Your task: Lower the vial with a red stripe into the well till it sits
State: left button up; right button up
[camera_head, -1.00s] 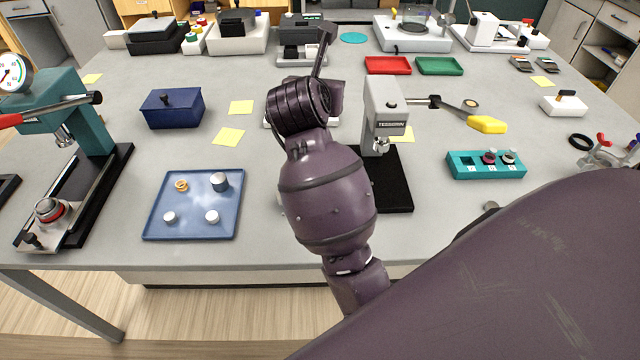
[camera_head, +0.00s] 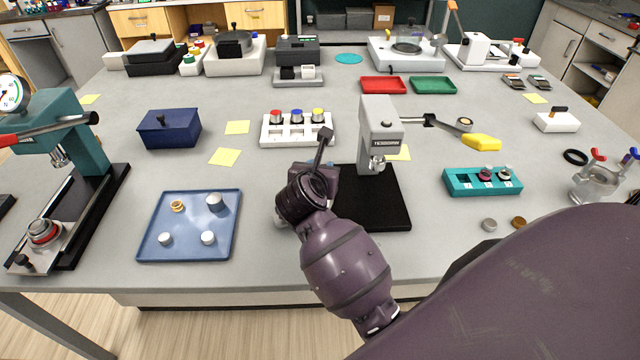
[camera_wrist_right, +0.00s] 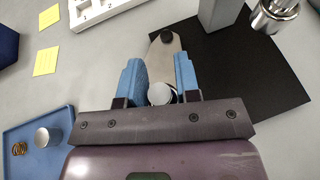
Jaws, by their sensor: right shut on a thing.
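My right gripper (camera_wrist_right: 160,92) has blue fingers. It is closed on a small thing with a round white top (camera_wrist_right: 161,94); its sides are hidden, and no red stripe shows. Beyond and below the fingertips is a pale plate (camera_wrist_right: 168,62) with a black knob, at the edge of the black base (camera_wrist_right: 235,60). I cannot tell if the held thing touches it, and no well opening is visible. In the head view my arm hides the held thing, just left of the grey press (camera_head: 380,130) and its black base (camera_head: 385,205). My left gripper is not in view.
A white rack (camera_head: 266,138) with red, blue and yellow caps stands behind my gripper. The press lever with yellow grip (camera_head: 480,142) reaches right. A blue tray (camera_head: 190,240) with small parts lies left, a teal holder (camera_head: 460,187) right.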

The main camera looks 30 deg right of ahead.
jog(key=shift+f, duration=2.2)
jog(key=shift+f, duration=0.1)
jog(key=o, duration=0.9)
jog(key=shift+r, duration=0.2)
jog(key=shift+s+a, duration=0.25)
jog(key=v, duration=0.7)
jog(key=shift+b, duration=0.4)
